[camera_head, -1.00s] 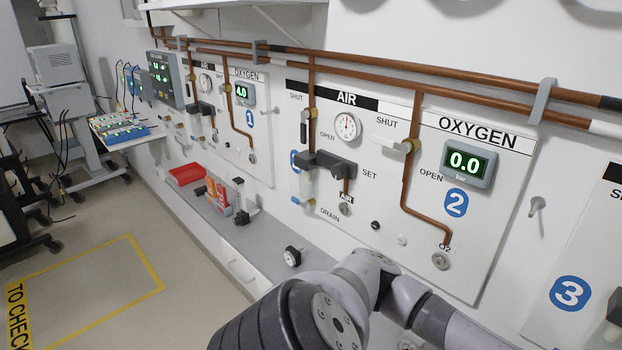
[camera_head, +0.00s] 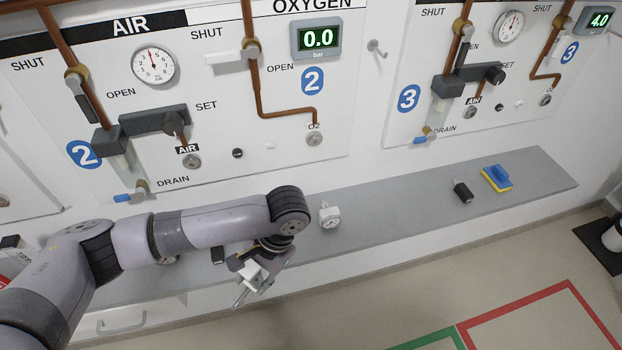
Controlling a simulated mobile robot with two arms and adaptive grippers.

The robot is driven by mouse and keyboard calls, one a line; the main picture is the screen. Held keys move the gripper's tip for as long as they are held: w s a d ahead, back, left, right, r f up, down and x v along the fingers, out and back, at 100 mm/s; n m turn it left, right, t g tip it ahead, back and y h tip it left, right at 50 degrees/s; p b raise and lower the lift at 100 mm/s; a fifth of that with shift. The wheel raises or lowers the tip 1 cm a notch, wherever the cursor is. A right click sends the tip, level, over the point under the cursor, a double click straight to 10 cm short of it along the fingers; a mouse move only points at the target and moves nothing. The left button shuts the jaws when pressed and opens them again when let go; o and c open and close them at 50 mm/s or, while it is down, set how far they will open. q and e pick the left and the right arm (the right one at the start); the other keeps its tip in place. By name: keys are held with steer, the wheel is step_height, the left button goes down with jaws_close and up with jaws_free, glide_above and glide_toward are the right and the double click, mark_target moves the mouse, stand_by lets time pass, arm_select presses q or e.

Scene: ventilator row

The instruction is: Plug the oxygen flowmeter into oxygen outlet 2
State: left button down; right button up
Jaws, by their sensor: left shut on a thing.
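Oxygen outlet 2 (camera_head: 314,139) is a round metal socket under the "O2" label, at the end of a copper pipe; nothing is plugged into it. Its display (camera_head: 319,38) reads 0.0 bar. My left gripper (camera_head: 254,277) is below and left of the outlet, in front of the shelf's front edge, pointing down. It is shut on a small pale thing with a thin tube-like part, which looks like the oxygen flowmeter (camera_head: 247,287). The fingers and wrist hide part of it, so its plug end cannot be made out. My right gripper is not in view.
A white round fitting (camera_head: 329,217) stands on the grey shelf (camera_head: 400,210) just right of my left wrist. Farther right lie a black item (camera_head: 463,191) and a blue and yellow sponge (camera_head: 497,177). The air outlet (camera_head: 192,162) is left of the oxygen outlet.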

arm_select(q)
steer(key=w+d+r+m+t+h+p, duration=0.5)
steer(key=w+d+r+m+t+h, duration=0.85)
steer(key=m, duration=0.95)
steer(key=w+a+r+g+b, duration=0.1)
steer(key=w+a+g+b, duration=0.1)
steer(key=w, duration=0.4)
steer(key=shift+a+r+y+b, duration=0.15)
steer(key=shift+r+y+b, duration=0.1)
steer(key=shift+y+b, duration=0.25)
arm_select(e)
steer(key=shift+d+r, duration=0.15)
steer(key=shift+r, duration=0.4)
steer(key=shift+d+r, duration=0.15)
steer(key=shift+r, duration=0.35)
arm_select(q)
steer(key=shift+a+r, duration=0.15)
steer(key=shift+r, duration=0.05)
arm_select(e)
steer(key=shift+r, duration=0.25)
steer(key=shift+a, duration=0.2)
arm_select(q)
steer(key=shift+w+p, duration=0.1)
steer(key=shift+p, duration=0.25)
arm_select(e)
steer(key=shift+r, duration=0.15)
